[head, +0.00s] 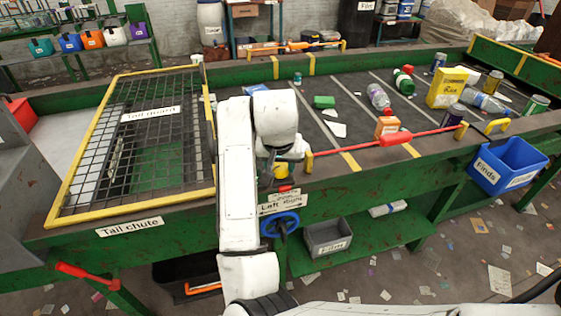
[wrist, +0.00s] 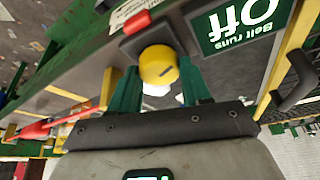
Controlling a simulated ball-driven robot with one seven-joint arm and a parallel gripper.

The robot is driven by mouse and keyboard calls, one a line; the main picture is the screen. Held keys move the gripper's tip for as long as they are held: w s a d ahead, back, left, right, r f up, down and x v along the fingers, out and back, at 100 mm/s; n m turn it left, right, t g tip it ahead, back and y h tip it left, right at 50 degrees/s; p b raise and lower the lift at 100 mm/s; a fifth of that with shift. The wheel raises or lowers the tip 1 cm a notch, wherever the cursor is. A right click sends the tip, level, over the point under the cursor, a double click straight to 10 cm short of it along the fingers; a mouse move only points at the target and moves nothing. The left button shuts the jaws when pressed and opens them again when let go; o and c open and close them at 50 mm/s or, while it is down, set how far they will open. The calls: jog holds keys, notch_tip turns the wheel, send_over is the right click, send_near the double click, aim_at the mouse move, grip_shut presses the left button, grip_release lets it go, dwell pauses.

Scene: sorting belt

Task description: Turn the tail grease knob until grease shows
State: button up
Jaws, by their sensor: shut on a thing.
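A round yellow knob (wrist: 158,65) with a small dark mark on its face sits on a dark mount in the wrist view. My gripper (wrist: 160,72) has its two green fingers on either side of the knob and is shut on it. A pale patch shows just below the knob; I cannot tell whether it is grease or background. In the head view a yellow part (head: 284,169) shows beside my white arm, at the belt's near edge. My arm hides most of the gripper there. No grease label is readable.
A "Belt runs Off" sign (wrist: 240,22) is close right of the knob. A blue handwheel (head: 280,224) is below on the green frame. The tail guard mesh (head: 150,140) lies left. A red lever (head: 396,139) runs along the belt edge, and a blue bin (head: 508,165) hangs right.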

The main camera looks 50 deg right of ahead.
jog(key=shift+w+m+g+h, duration=0.1)
jog(key=shift+m+g+h, duration=0.25)
jog(key=shift+m, duration=0.95)
jog(key=o, duration=1)
jog(key=shift+o, duration=0.2)
jog(key=v, duration=1.1)
jog(key=shift+w+f, duration=0.1)
jog(key=shift+w, duration=0.1)
